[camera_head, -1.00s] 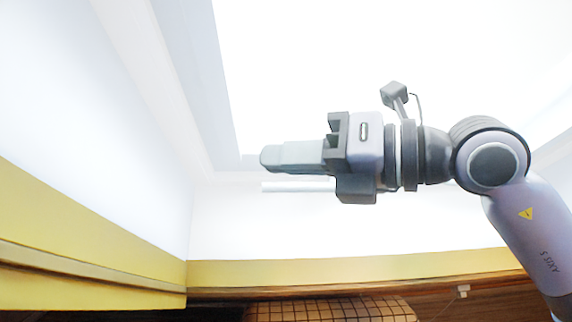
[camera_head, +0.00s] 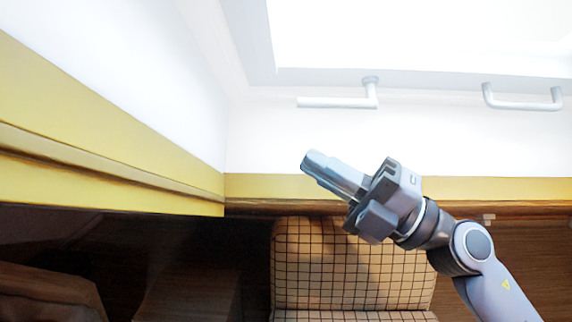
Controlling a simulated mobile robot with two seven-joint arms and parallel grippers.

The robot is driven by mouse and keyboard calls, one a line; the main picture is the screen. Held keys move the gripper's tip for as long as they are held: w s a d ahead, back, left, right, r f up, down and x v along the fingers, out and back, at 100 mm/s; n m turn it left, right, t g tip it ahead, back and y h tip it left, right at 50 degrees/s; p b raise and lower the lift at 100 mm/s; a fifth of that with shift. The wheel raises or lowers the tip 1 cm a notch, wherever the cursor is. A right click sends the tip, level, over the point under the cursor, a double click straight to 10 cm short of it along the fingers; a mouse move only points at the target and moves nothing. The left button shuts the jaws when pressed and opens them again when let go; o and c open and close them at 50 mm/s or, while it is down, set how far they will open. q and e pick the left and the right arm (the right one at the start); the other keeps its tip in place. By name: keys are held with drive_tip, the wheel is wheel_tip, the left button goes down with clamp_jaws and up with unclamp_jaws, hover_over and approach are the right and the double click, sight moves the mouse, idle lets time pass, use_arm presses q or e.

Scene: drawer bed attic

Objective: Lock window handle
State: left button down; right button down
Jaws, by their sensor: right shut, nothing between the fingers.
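The white window handle (camera_head: 338,103) sits on the lower window frame in the upper middle of the head view. Its lever lies about level and points left from its mount at the right end. My right gripper (camera_head: 306,161) is below the handle and a little to its left, apart from it. Its fingers are together, empty, and point up and to the left. My left gripper is not in view.
A second white bar (camera_head: 523,105), bent at both ends, is fixed at the frame's right. A yellow band (camera_head: 500,189) runs along the walls. A checked cushioned seat (camera_head: 310,262) stands below. Dark wooden furniture (camera_head: 185,285) fills the lower left.

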drive_tip(key=w+d+f+m+t+h, duration=0.1)
drive_tip(key=d+f+m+t+h, duration=0.35)
drive_tip(key=f+m, duration=0.35)
drive_tip(key=d+f+m+t+h+p, duration=0.1)
drive_tip(key=d+f+m+t+h, duration=0.3)
drive_tip(key=f+m, duration=0.45)
drive_tip(key=w+d+f+m+t+h, duration=0.1)
drive_tip(key=d+f+m+t+h, duration=0.1)
drive_tip(key=f+m+t+h, duration=0.4)
drive_tip(key=s+d+f+m+g+h, duration=0.1)
drive_tip(key=s+f+m+g, duration=0.2)
drive_tip(key=s+f, duration=0.3)
drive_tip(key=s+d+f+m+g+h+p, duration=0.1)
drive_tip(key=s+f, duration=0.5)
drive_tip(key=f, duration=0.6)
drive_tip(key=s+d+f+m+g+h, duration=0.3)
drive_tip(key=s+f+m+g, duration=0.2)
drive_tip(key=s+f+g, duration=0.2)
wheel_tip(320, 180, down, 2)
drive_tip(key=shift+m, duration=0.35)
drive_tip(key=shift+s, duration=0.15)
